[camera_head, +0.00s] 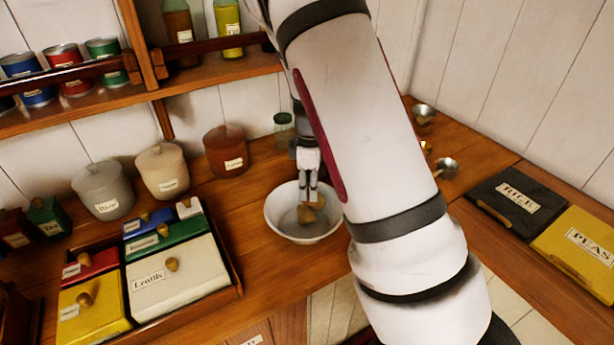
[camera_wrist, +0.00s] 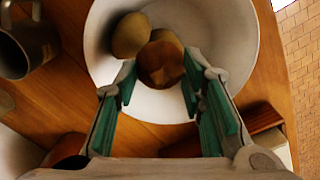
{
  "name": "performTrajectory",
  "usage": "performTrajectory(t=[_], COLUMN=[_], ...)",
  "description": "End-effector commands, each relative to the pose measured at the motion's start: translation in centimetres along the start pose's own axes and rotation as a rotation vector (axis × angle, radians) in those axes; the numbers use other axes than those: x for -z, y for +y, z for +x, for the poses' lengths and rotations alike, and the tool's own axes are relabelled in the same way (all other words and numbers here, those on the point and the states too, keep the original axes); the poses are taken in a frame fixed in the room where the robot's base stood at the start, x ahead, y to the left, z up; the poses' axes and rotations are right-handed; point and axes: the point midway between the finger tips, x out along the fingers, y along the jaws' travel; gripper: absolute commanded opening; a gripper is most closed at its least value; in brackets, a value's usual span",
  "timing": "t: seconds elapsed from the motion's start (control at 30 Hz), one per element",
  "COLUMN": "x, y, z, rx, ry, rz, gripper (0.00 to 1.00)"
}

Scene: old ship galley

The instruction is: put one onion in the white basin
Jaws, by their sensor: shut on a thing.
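The white basin (camera_head: 275,214) stands on the wooden counter and fills much of the wrist view (camera_wrist: 225,105). My gripper (camera_head: 311,198) reaches down over it. In the wrist view its green-padded fingers (camera_wrist: 160,82) are shut on a round brown onion (camera_wrist: 163,60), within the basin's outline. A paler tan round thing (camera_wrist: 130,35), perhaps another onion, lies in the basin beside the held one. I cannot tell whether the held onion touches the basin floor.
Lidded jars (camera_head: 163,172) stand behind, left of the basin. A tray of labelled boxes (camera_head: 175,278) is at the left. Small metal cups (camera_head: 446,167) stand right of my arm, near the RICE box (camera_head: 507,215). A dark mug (camera_wrist: 30,48) shows left of the basin in the wrist view.

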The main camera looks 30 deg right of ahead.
Motion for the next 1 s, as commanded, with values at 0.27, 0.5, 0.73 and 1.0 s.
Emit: performTrajectory(t=[0.27,0.5,0.73,1.0], x=[0.0,-0.02,-0.01,0.02], y=[0.02,-0.01,-0.01,0.02], z=[1.37,1.38,1.37,0.99], rx=[-0.001,-0.001,-0.001,-0.001], ry=[0.0,0.0,0.0,0.001], rz=[0.0,0.0,0.0,0.0], gripper=[0.07,0.07,0.6,0.6])
